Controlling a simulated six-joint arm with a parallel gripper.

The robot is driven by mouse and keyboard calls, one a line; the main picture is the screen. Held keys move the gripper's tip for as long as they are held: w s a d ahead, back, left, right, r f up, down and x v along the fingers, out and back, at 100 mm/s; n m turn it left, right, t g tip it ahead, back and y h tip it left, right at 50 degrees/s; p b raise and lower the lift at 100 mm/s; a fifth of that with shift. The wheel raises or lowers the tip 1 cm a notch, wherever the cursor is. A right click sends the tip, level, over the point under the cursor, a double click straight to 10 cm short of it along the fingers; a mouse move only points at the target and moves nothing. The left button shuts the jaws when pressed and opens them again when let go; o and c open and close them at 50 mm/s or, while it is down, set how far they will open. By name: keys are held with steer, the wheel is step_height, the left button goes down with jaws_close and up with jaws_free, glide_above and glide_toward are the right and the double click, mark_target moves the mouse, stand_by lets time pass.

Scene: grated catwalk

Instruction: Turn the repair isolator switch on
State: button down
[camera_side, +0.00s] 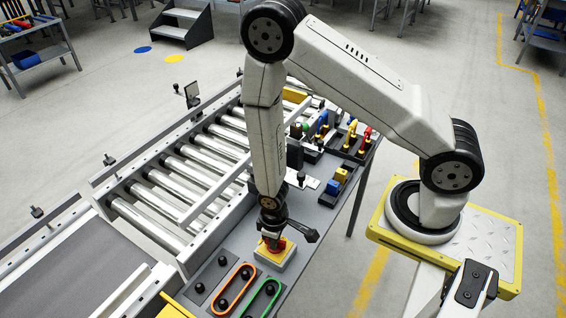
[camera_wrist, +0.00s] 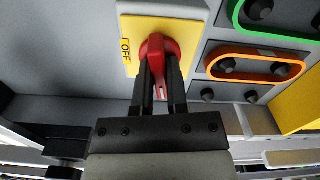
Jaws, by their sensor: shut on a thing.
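The isolator switch is a red rotary knob (camera_wrist: 159,52) on a yellow plate (camera_wrist: 190,34) set on a pale box. The word OFF shows at the plate's left edge in the wrist view. The side view shows the yellow plate (camera_side: 262,252) on the grey bench, with the red knob (camera_side: 276,245) mostly under my gripper. My gripper (camera_wrist: 160,88) is shut on the red knob, one dark finger on each side of its handle. The handle points toward the bottom of the wrist view. Any ON marking is not visible.
Orange (camera_side: 235,287) and green (camera_side: 264,298) looped frames with black knobs sit beside the switch. A roller conveyor (camera_side: 190,165) runs along the left. Black trays (camera_side: 350,138) of coloured parts stand farther back on the bench.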

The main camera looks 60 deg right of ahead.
steer(key=shift+m, duration=1.2)
steer(key=c, duration=0.6)
jaws_free()
steer(key=shift+c, duration=0.2)
steer(key=shift+r, duration=0.2)
steer(key=shift+r, duration=3.75)
